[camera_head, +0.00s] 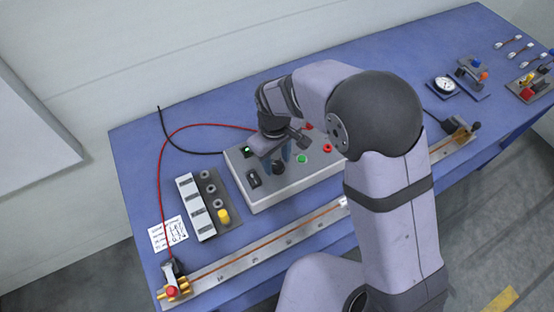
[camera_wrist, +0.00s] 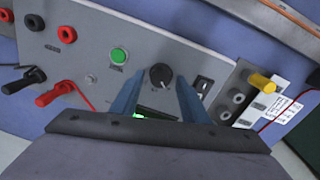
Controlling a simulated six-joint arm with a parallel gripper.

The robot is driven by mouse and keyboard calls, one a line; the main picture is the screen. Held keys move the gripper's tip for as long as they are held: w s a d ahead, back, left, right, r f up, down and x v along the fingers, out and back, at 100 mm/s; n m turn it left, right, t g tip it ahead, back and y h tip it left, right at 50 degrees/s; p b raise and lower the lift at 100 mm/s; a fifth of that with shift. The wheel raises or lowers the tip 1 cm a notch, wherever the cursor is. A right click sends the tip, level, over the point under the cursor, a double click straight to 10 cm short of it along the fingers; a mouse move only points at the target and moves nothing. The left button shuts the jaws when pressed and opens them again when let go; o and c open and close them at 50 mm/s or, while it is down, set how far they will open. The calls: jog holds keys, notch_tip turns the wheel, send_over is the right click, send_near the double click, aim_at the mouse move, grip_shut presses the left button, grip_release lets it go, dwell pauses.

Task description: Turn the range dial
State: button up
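The range dial is a round black knob with a pale pointer mark on the grey instrument box's panel. It shows in the wrist view (camera_wrist: 160,75) and in the head view (camera_head: 279,168), just in front of my fingers. My gripper (camera_wrist: 160,77) is open, with its two blue fingers apart. In the wrist view the dial appears in the gap between the fingertips; whether they touch it I cannot tell. In the head view my gripper (camera_head: 287,154) is over the box (camera_head: 258,197), and my arm hides the box's right part.
A green button (camera_wrist: 118,56) is beside the dial, and a black rocker switch (camera_wrist: 202,86) is on its other side. Red and black plugs and sockets lie further left in the wrist view. A terminal block with a yellow knob (camera_head: 223,215) stands beside the box. A long metal rail (camera_head: 255,245) runs in front.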

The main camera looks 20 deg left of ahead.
aim_at(276, 165)
dwell(0.3)
jog(key=shift+s+r+b, duration=0.2)
jog(key=shift+r+b, duration=1.05)
jog(key=shift+r, duration=2.4)
